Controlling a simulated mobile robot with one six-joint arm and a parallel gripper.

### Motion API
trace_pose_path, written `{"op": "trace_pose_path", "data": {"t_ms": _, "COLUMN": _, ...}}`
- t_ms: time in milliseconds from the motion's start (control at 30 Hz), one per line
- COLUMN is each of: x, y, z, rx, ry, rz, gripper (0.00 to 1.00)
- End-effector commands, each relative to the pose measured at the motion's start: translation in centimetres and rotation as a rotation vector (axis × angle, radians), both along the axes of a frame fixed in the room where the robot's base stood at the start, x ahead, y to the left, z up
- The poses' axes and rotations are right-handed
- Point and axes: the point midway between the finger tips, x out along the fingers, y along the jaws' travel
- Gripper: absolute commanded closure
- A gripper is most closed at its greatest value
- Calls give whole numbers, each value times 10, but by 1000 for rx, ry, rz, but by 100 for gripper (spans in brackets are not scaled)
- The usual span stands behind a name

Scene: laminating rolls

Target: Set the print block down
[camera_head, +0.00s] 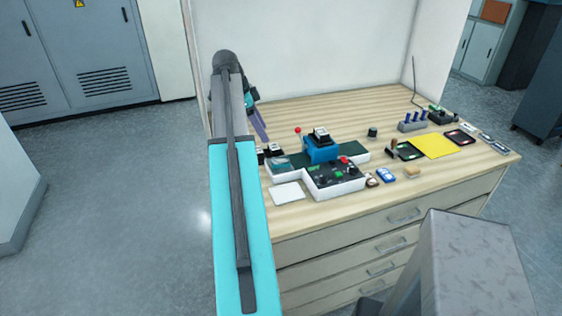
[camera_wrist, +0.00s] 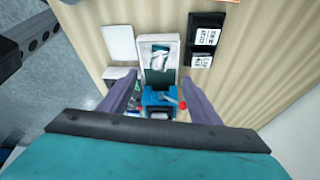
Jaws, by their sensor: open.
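A small teal block (camera_head: 281,163), which I take to be the print block, rests at the left end of a long white base (camera_head: 284,174) on the table. In the wrist view it seems to be the teal shape with a pale top (camera_wrist: 160,56) on the base's upper end. My gripper (camera_head: 259,124) is above the table's left side; only one purple finger shows clearly there. In the wrist view my gripper (camera_wrist: 158,98) is open, its purple fingers apart, with a blue press (camera_wrist: 155,96) seen between them. I see nothing held.
The blue press (camera_head: 321,151) stands mid-base. A control box (camera_head: 335,180) and white card (camera_head: 287,193) lie in front. Black labelled blocks (camera_wrist: 207,36) lie beside the base. A yellow mat (camera_head: 434,146) and small tools lie right. The table's back left is clear.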

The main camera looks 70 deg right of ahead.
Motion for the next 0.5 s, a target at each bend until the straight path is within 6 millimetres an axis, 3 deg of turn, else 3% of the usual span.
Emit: {"op": "trace_pose_path", "data": {"t_ms": 500, "x": -4, "y": -2, "z": -1, "rx": -3, "ry": -1, "rz": -11, "gripper": 43}}
